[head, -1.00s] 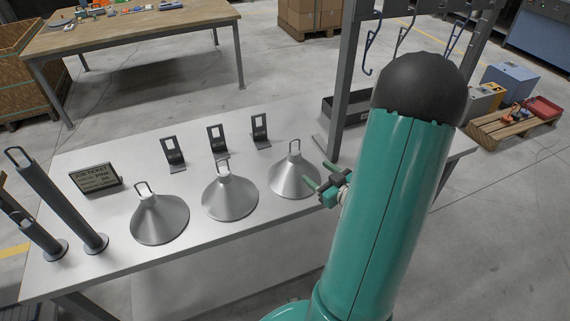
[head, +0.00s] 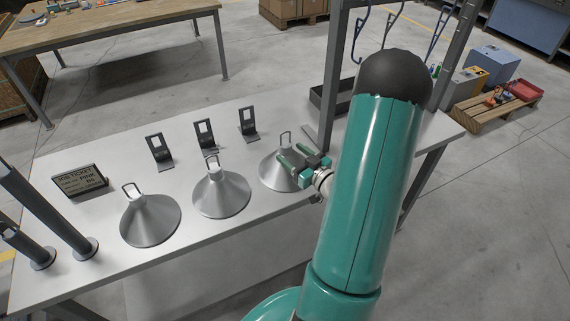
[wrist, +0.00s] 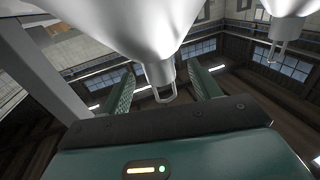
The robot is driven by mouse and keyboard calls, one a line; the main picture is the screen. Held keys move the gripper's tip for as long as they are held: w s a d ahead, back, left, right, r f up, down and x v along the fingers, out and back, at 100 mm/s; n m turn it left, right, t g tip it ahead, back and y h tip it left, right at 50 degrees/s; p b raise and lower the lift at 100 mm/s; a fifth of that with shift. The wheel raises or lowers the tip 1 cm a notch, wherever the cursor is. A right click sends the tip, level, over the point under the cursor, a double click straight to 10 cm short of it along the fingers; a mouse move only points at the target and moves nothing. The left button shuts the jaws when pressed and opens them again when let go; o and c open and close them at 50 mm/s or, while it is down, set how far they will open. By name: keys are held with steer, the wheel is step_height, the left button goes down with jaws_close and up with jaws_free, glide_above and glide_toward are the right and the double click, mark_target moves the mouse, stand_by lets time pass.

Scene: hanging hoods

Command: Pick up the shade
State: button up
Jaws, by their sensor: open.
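Three grey metal cone shades with wire loops on top stand in a row on the white table: a left shade (head: 150,221), a middle shade (head: 222,196) and a right shade (head: 275,174). My gripper (head: 289,156) is open at the right shade, its green fingers near the shade's top and partly covering it. In the wrist view, which looks upside down, the right shade's neck and loop (wrist: 161,80) show between the two open fingers (wrist: 160,90). I cannot tell whether the fingers touch it. Another shade (wrist: 285,8) shows at the upper right there.
Several dark slotted stands (head: 159,150) stand behind the shades. A job ticket sign (head: 79,181) and dark upright posts (head: 45,215) are at the left. A grey frame post (head: 331,90) with hanging hooks (head: 361,32) rises behind my arm. A dark tray (head: 325,100) lies beyond it.

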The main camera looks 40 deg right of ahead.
mark_target(290, 150)
steer(key=w, duration=0.4)
steer(key=shift+w+d+r, duration=0.1)
steer(key=shift+w+d, duration=0.05)
steer(key=shift+w, duration=0.05)
jaws_close()
steer(key=shift+r, duration=0.15)
